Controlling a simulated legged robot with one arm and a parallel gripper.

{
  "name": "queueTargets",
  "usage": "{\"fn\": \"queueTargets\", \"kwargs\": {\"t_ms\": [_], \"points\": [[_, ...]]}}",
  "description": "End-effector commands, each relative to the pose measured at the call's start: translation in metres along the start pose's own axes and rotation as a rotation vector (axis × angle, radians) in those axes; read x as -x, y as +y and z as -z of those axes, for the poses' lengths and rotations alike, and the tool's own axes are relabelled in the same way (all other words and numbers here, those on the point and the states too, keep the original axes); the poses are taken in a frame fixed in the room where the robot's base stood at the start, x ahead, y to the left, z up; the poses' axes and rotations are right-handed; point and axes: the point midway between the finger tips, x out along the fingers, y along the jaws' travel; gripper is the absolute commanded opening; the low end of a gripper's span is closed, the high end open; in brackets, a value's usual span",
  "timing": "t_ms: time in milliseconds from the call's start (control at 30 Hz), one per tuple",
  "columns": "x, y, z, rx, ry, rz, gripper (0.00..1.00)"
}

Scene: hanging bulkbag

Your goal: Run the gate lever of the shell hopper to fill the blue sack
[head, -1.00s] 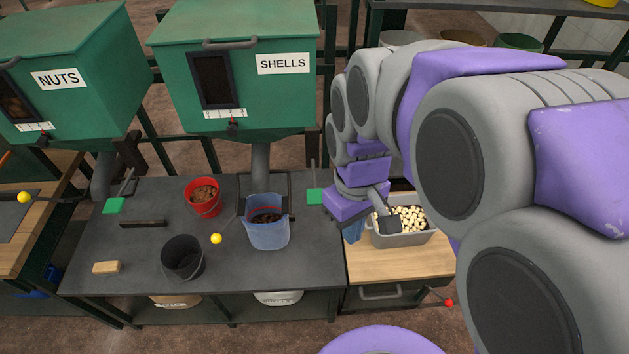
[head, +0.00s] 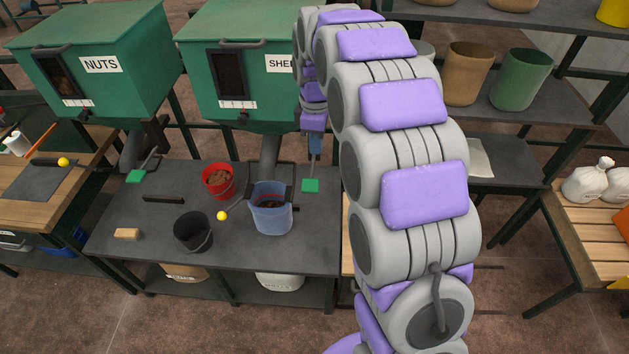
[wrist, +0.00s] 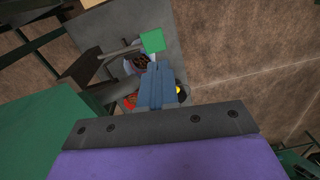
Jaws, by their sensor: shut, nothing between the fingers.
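The blue sack (head: 271,215) stands open on the dark bench under the spout (head: 268,155) of the green shells hopper (head: 245,105). Brown pieces show inside it. A thin lever with a yellow knob (head: 222,216) reaches out left of the sack; the knob also shows in the wrist view (wrist: 180,89). My gripper (head: 315,146) is at the hopper's right side, above a green plate (head: 311,186) on a rod. In the wrist view its blue fingers (wrist: 157,85) are shut and empty, pointing down toward the bench. My arm hides part of the hopper and its label.
A red bucket (head: 218,181) of brown pieces, a black bucket (head: 193,232) and a tan block (head: 127,234) stand on the bench (head: 150,215). The nuts hopper (head: 95,70) is at left. Shelves with bins (head: 522,79) stand at right.

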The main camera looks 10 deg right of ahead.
Motion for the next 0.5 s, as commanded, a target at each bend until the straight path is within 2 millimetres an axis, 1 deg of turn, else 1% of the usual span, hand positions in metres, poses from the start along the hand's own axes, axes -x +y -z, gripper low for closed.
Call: {"fn": "queueTargets", "kwargs": {"t_ms": [33,100,200,500], "points": [[-0.002,0.008,0.004,0.025,0.0,-0.003,0.0],[-0.004,0.016,0.009,0.056,0.0,-0.007,0.0],[-0.006,0.022,0.013,0.084,0.001,-0.011,0.0],[-0.007,0.027,0.011,0.099,0.004,-0.013,0.0]]}}
